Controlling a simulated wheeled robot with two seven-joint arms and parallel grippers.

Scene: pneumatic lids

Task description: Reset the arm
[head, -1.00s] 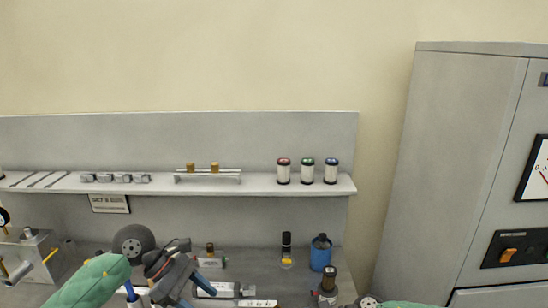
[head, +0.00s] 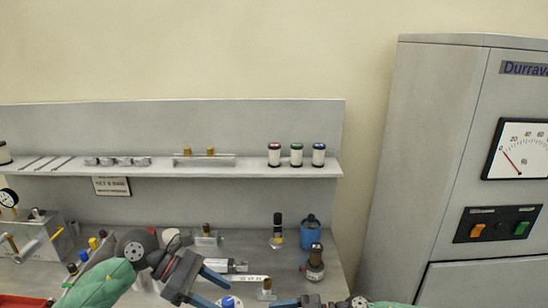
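My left arm, in a green sleeve, comes in from the lower left, and its gripper (head: 208,286) is over the bench. Its two blue fingers are spread apart with nothing visible between them, so it is open. My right arm shows only at the bottom edge, right of centre, as a bit of green sleeve and dark wrist. A dark and blue part of the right gripper (head: 290,302) shows at the bottom edge; its fingertips are not clear enough to judge. The grey bench (head: 345,285) lies under both arms.
Several small fittings stand on the bench, with a blue canister (head: 310,236) and a dark-topped cylinder (head: 315,266) at right. A shelf (head: 230,170) holds three capped jars at its right. A tall grey cabinet (head: 420,150) stands right of the bench.

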